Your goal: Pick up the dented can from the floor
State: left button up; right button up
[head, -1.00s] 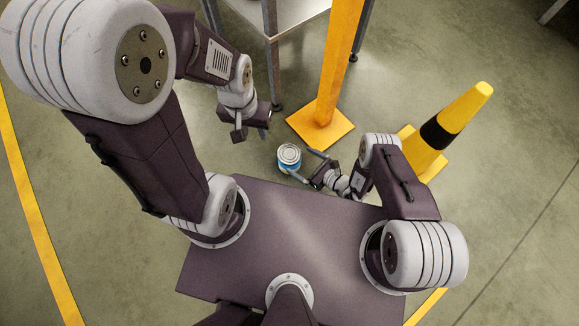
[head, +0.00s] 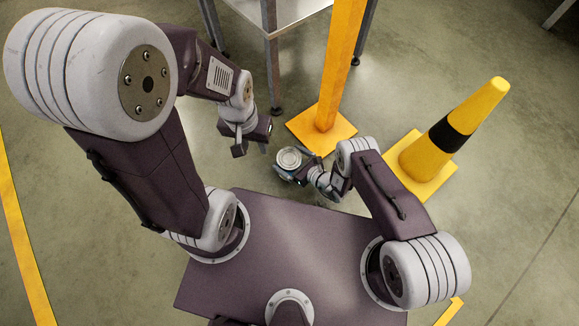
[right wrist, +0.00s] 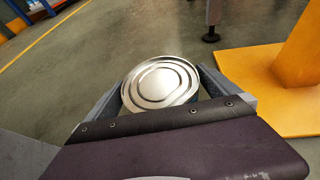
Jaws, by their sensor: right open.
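The can (head: 289,158) stands on the floor in front of my base, its silver ringed lid facing up. In the right wrist view the can's lid (right wrist: 160,84) shows between my right gripper's two fingers. My right gripper (head: 294,164) is open around the can, one finger on each side. I cannot tell whether either finger touches it. Most of the can's side, and any dent in it, is hidden. My left gripper (head: 251,148) is open and empty, above the floor to the left of the can.
A yellow post on a square yellow base (head: 342,133) stands just beyond the can. A yellow cone with a black band (head: 428,158) stands to the right. A metal table (head: 272,62) is at the back. Open floor lies to the left.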

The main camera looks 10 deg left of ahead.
jog(key=shift+r, duration=0.1)
jog(key=c, duration=1.4)
notch_tip(320, 180, up, 5)
jog(key=p, duration=0.4)
jog(key=shift+c, duration=0.2)
jog(key=w+d+r+p, duration=0.3)
jog(key=w+d+r, duration=0.3)
jog(key=w, duration=0.3)
jog(key=shift+w+d+p, duration=0.3)
jog(key=shift+d+p, duration=0.05)
